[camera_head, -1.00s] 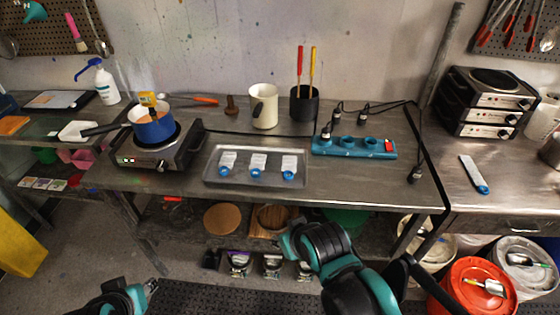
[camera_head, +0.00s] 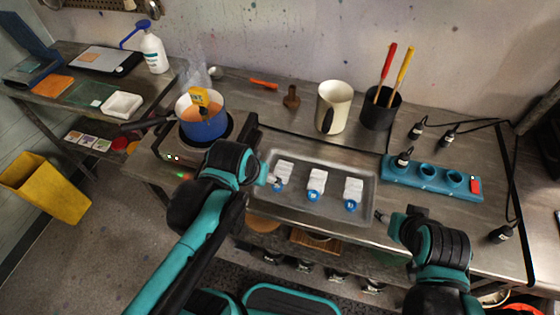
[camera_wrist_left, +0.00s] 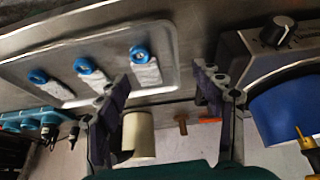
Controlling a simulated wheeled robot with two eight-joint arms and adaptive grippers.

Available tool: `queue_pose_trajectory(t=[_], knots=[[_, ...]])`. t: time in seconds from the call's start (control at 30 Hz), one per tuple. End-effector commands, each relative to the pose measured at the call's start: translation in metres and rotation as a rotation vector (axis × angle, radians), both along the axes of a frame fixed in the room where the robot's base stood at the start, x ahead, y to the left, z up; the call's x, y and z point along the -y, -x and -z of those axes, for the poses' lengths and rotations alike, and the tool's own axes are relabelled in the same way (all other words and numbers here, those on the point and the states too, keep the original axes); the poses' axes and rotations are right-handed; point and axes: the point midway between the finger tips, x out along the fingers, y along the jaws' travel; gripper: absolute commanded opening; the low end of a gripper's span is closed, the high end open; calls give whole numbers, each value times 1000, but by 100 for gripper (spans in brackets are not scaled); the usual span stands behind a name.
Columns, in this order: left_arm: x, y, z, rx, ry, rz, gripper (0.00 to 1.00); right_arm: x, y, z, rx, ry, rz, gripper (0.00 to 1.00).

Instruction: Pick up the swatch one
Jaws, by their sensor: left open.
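Three white swatches with blue round ends lie in a row on a metal tray (camera_head: 330,213): a left one (camera_head: 285,170), a middle one (camera_head: 317,181) and a right one (camera_head: 353,188). I cannot read which is number one. My left gripper (camera_head: 270,179) is open and empty at the tray's left side, close to the left swatch, whose blue end it partly hides. In the left wrist view the fingers (camera_wrist_left: 160,78) are spread, with the left swatch (camera_wrist_left: 146,70) nearest them. My right gripper (camera_head: 381,216) is by the tray's front right corner; its jaws are too small to judge.
A blue pot (camera_head: 203,126) stands on a hot plate left of the tray. A teal block with holes (camera_head: 430,184) and cables lie to the right.

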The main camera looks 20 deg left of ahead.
Motion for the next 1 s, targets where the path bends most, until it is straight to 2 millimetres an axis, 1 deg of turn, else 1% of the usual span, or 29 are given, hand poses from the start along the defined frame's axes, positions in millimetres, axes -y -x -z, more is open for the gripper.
queue_pose_trajectory(t=[0.03, 0.17, 0.3, 0.4, 0.5, 0.67, 1.0], knots=[[4, -14, -22, -43, 0, 5, 67, 0, 0, -28, 0, 0, 0, 52], [13, -39, -32, -162, 1, 13, 67, 0, 0, -63, 0, 0, 0, 52], [23, -61, -31, -284, -5, 20, 67, 0, 0, -97, 0, 0, 0, 52], [28, -71, -25, -356, -9, 23, 67, 0, 0, -116, 0, 0, 0, 52], [33, -77, -17, -410, -13, 25, 67, 0, 0, -129, 0, 0, 0, 52], [36, -81, -6, -457, -18, 26, 67, 0, 0, -137, 0, 0, 0, 52], [37, -80, 36, -464, -18, 27, 67, 0, 0, -125, 0, 0, 0, 52]])
